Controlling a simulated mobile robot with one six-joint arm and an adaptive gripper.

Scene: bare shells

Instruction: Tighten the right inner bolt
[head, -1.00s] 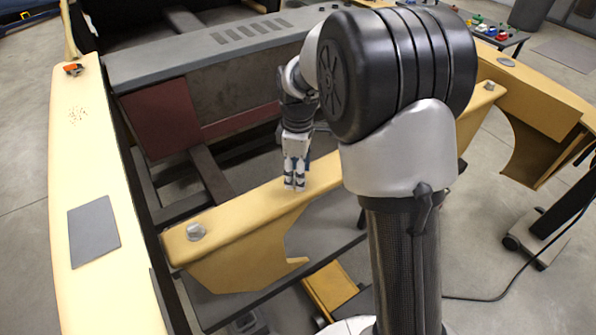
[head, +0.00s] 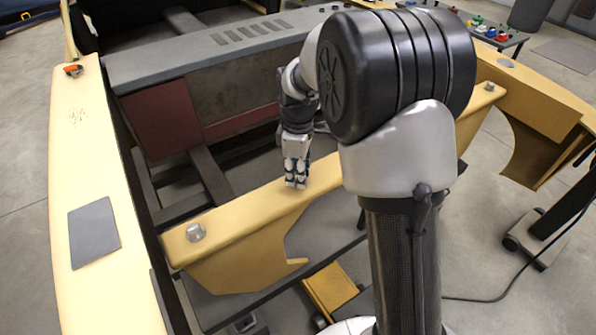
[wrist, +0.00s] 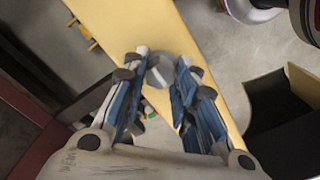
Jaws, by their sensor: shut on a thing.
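My gripper (head: 296,184) points down at the top of the yellow beam (head: 245,207), left of my arm's column. In the wrist view my gripper (wrist: 160,78) has its fingers on both sides of a round grey bolt head (wrist: 158,72) and is shut on it. The bolt stands on the beam and is hidden by the fingers in the head view. Another grey bolt (head: 195,232) stands at the beam's left end. A further bolt (head: 489,87) shows at the right end. My arm hides the beam's middle right part.
A yellow side panel (head: 75,160) with a grey plate (head: 94,232) runs along the left. A grey slotted crossbar (head: 220,45) lies behind the beam. A table with coloured items (head: 490,32) stands at the back right. Open frame gaps lie on both sides of the beam.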

